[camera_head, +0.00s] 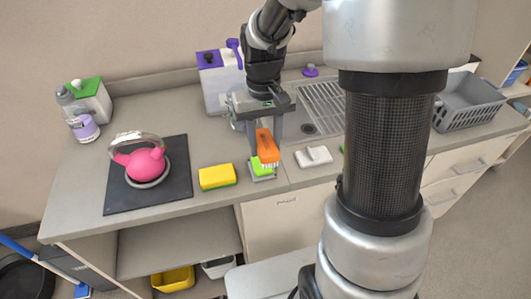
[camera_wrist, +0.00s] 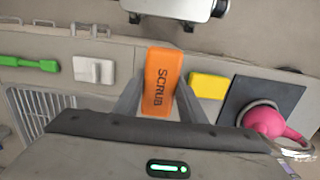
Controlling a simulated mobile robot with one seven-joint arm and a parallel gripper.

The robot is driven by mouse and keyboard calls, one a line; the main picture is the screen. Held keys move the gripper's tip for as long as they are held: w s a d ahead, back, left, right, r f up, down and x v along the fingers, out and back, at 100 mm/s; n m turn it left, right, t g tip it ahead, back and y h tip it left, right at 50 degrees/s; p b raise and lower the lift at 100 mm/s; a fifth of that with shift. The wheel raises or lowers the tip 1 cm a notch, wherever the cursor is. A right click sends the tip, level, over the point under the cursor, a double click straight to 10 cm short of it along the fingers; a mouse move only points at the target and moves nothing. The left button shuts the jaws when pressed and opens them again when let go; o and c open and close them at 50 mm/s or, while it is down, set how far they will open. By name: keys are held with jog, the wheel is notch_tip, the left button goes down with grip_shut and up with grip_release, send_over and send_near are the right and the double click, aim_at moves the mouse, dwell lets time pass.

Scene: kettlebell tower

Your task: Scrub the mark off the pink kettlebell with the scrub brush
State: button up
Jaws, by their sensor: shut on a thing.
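My gripper (camera_head: 265,143) is shut on an orange scrub brush (camera_head: 267,147), its pale bristles pointing down. In the wrist view the brush (camera_wrist: 162,80) shows the word SCRUB between the fingers. The brush is just above or at a small grey holder with a green part (camera_head: 262,169) near the counter's front edge; I cannot tell if they touch. The pink kettlebell (camera_head: 140,164) sits with a metallic handle on a black mat (camera_head: 177,182) at the left. It is also at the right of the wrist view (camera_wrist: 272,123). I cannot make out a mark on it.
A yellow sponge (camera_head: 217,177) lies between the mat and the brush. A white block-like item (camera_head: 313,157) is right of the gripper. A spray bottle (camera_head: 78,118) stands behind the kettlebell. A drying rack (camera_head: 325,100) and grey basket (camera_head: 470,103) are at right.

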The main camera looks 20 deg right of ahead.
jog(key=shift+t, duration=0.4)
